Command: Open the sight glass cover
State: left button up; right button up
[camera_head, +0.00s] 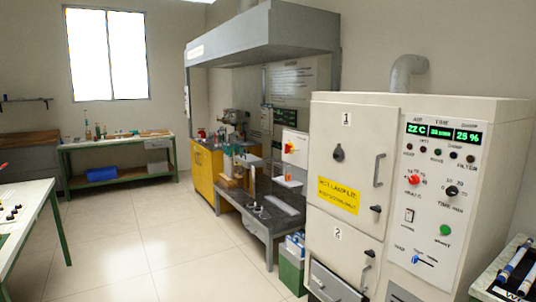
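A cream machine cabinet (452,150) with two numbered doors stands at the right. Its upper door (345,190), marked 1, carries a small dark round piece (338,152) near its middle, which may be the sight glass cover; it is too small to tell for certain. Both doors look shut. The upper door has a vertical handle (379,170) and a dark latch knob (376,208) on its right side. Neither of my grippers is in view.
A control panel (438,195) with displays and knobs is right of the doors. A low dark bench (268,222) and green bin (290,268) stand left of the cabinet. A white table (30,200) is at the left, with clear tiled floor (150,245) between.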

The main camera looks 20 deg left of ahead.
aim_at(338, 155)
jog(key=u, duration=0.25)
jog(key=i+j+z, duration=0.15)
jog(key=i, duration=0.35)
jog(key=i+j+z, duration=0.2)
jog(key=i, duration=0.3)
jog(key=j, duration=0.1)
